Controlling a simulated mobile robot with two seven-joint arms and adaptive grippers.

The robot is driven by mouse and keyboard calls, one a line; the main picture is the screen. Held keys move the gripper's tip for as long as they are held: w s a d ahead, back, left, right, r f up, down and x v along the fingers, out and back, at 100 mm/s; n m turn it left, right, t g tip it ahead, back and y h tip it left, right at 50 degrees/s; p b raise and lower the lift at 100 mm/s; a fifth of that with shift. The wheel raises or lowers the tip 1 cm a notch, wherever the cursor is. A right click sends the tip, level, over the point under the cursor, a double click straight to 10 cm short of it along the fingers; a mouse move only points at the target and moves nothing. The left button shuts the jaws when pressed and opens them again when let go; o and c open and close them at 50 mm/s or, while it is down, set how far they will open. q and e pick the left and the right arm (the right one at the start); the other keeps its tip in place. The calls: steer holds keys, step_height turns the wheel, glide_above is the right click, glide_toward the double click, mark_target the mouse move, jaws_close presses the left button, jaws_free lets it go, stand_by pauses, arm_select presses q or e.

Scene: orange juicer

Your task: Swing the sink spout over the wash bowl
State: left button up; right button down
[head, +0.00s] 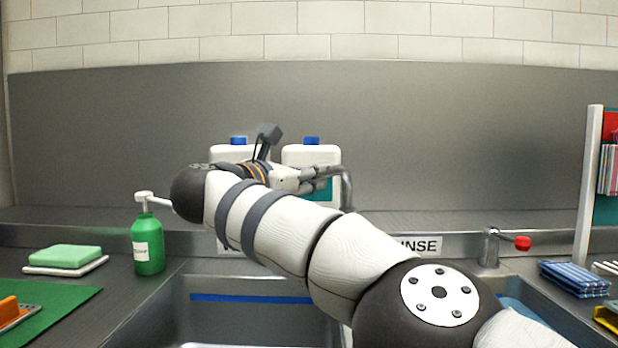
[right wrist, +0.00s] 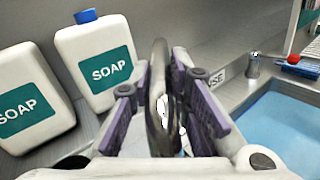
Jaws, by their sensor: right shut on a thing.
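My right gripper (head: 318,178) reaches in from the right to the back of the sink, its arm crossing the middle of the head view. It is shut on the grey metal spout (head: 347,188), of which only a curved part shows. In the right wrist view the spout (right wrist: 157,90) stands between the purple finger pads of my right gripper (right wrist: 165,105). The wash bowl (head: 230,318) is at the lower left of the arm, its label mostly hidden. The spout's outlet is hidden in the head view. My left gripper is not in view.
Two white soap jugs (right wrist: 97,65) with blue caps stand behind the gripper. A green pump bottle (head: 148,245) stands left of the wash bowl. The rinse bowl (right wrist: 280,125) holds blue water. A red-knobbed tap lever (head: 522,243) is at the right.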

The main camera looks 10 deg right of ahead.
steer(key=shift+r, duration=0.25)
steer(key=c, duration=1.5)
jaws_free()
steer(key=shift+d, duration=0.15)
steer(key=shift+f, duration=0.1)
steer(key=v, duration=0.7)
steer(key=shift+s+a, duration=0.2)
